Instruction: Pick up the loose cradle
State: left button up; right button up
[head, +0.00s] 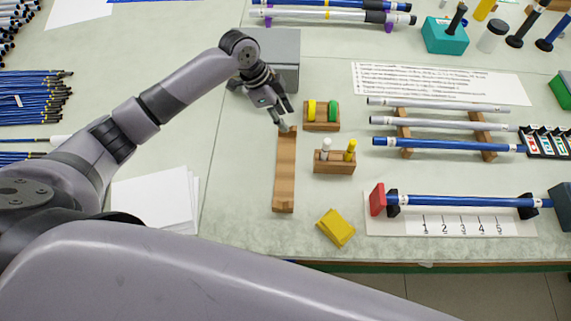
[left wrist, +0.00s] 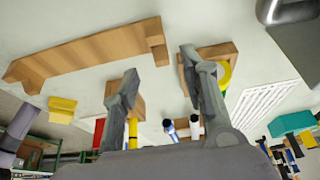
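The loose cradle, a long brown wooden bar (head: 285,172) with a raised end, lies flat on the bench, running toward the front edge. It also shows at the upper left of the left wrist view (left wrist: 85,52). My left gripper (head: 282,112) is just above its far end in the head view. In the left wrist view my left gripper (left wrist: 165,85) has its two fingers well apart with nothing between them. The cradle is outside the fingers there. My right gripper is not in view.
Beside the cradle stand small wooden holders with yellow and green rings (head: 322,126) and with two pegs (head: 334,168). A yellow block (head: 336,228) lies near the front edge. Rods rest on wooden rails (head: 402,118) at right. The bench left of the cradle is clear up to some paper (head: 155,198).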

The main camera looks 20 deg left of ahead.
pick_arm(q)
jog(key=shift+p+x, duration=0.7)
jog(key=shift+x, duration=2.05)
jog(key=shift+a, duration=0.15)
grip_shut()
